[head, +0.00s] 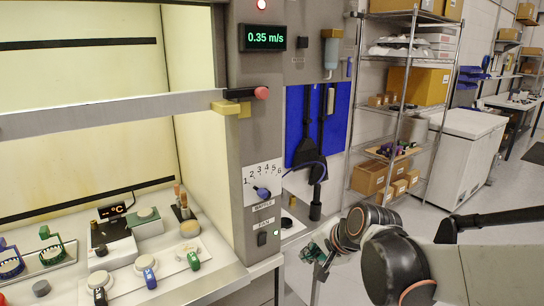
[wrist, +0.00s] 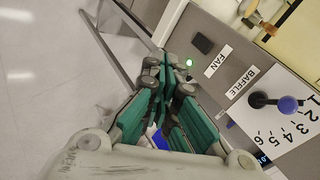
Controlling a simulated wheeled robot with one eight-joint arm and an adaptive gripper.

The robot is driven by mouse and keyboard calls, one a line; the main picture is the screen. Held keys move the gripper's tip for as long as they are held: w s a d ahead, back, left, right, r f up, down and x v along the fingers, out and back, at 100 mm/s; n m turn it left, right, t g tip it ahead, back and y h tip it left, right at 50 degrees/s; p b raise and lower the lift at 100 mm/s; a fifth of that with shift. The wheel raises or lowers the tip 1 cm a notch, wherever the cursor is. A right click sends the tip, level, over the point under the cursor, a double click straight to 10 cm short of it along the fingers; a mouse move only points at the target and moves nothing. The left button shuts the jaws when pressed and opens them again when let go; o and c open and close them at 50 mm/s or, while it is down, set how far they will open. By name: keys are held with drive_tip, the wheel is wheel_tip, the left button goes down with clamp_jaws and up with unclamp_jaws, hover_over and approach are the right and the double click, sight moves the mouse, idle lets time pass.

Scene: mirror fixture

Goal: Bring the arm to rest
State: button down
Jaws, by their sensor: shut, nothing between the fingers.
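My arm (head: 395,262) reaches in from the lower right of the head view, bent at its dark joints. My gripper (head: 314,252) is at its far end, to the right of the fume hood's front post and apart from it. In the wrist view my gripper (wrist: 168,80) shows its teal-padded fingers drawn together, with nothing seen between them. The exact gap to the hood panel is hard to judge.
The hood post carries a fan switch (head: 262,238), a blue baffle knob (head: 262,192) and a display (head: 263,37) reading 0.35 m/s. The sash (head: 110,116) is partly raised. A wire shelf (head: 405,105) and white chest (head: 465,150) stand behind. Floor shows around the arm.

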drive_tip(key=s+d+r+n+h, duration=0.1)
drive_tip(key=s+d+n, duration=0.3)
drive_tip(key=s, duration=0.6)
drive_tip(key=s+d+r+n+h, duration=0.1)
drive_tip(key=s+d+n, duration=0.3)
drive_tip(key=s, duration=0.6)
drive_tip(key=shift+d+r+n+h, duration=0.35)
drive_tip(key=shift+d+n+h, duration=0.05)
drive_tip(key=shift+d+h, duration=0.5)
